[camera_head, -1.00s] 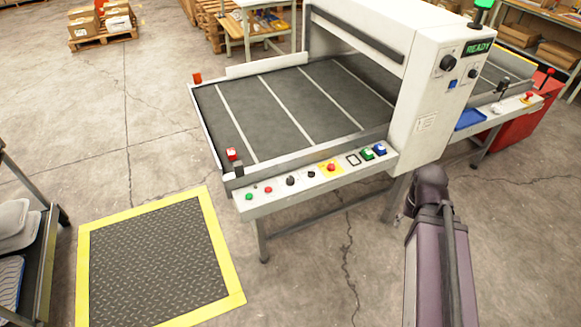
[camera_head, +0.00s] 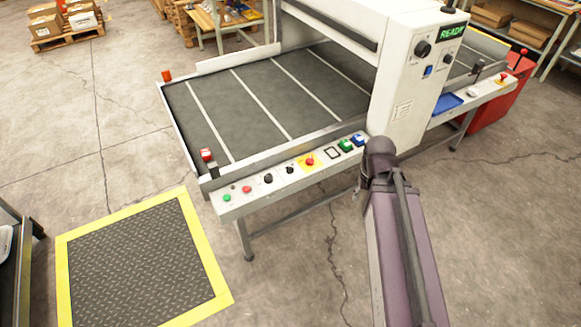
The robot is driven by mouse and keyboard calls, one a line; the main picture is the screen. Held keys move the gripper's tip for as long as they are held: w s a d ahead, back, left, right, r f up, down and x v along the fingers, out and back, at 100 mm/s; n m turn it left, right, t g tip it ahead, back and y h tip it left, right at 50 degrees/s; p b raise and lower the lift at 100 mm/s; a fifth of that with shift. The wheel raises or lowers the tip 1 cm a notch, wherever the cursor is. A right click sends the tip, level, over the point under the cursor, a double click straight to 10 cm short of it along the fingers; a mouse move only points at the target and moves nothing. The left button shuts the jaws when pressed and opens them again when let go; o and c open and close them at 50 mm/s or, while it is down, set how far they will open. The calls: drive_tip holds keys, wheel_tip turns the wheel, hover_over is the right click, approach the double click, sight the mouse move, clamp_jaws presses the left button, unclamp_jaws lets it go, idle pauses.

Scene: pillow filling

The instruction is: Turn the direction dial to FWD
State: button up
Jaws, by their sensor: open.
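A machine with a grey conveyor belt (camera_head: 230,105) stands in the middle, with a white control strip along its front edge. On the strip are a larger black knob (camera_head: 268,178) and a smaller black knob (camera_head: 290,170). The white upright housing carries another black knob (camera_head: 422,48) and a small dark knob (camera_head: 448,59) beside a green READY display (camera_head: 452,33). Labels are too small to read, so I cannot tell which is the direction dial or where it points. My purple arm reaches up from the lower right; my gripper does not show.
The strip also bears a green button (camera_head: 227,198), red button (camera_head: 247,189), red stop button on yellow (camera_head: 309,161), and green and blue switches. A yellow-edged floor mat (camera_head: 140,262) lies front left. A dark rack (camera_head: 22,270) stands at the left edge. Floor before the machine is clear.

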drive_tip(key=shift+o, duration=1.1)
drive_tip(key=n+b, duration=0.4)
drive_tip(key=n, duration=1.1)
hover_over(290, 169)
drive_tip(key=f, duration=0.4)
drive_tip(key=shift+w+a, duration=0.1)
drive_tip(key=shift+w, duration=0.25)
drive_tip(key=shift+f, duration=0.15)
wheel_tip(290, 169, down, 14)
drive_tip(key=b, duration=1.3)
drive_tip(key=shift+r+b, duration=0.25)
drive_tip(key=shift+b, duration=0.15)
drive_tip(key=shift+c, duration=0.2)
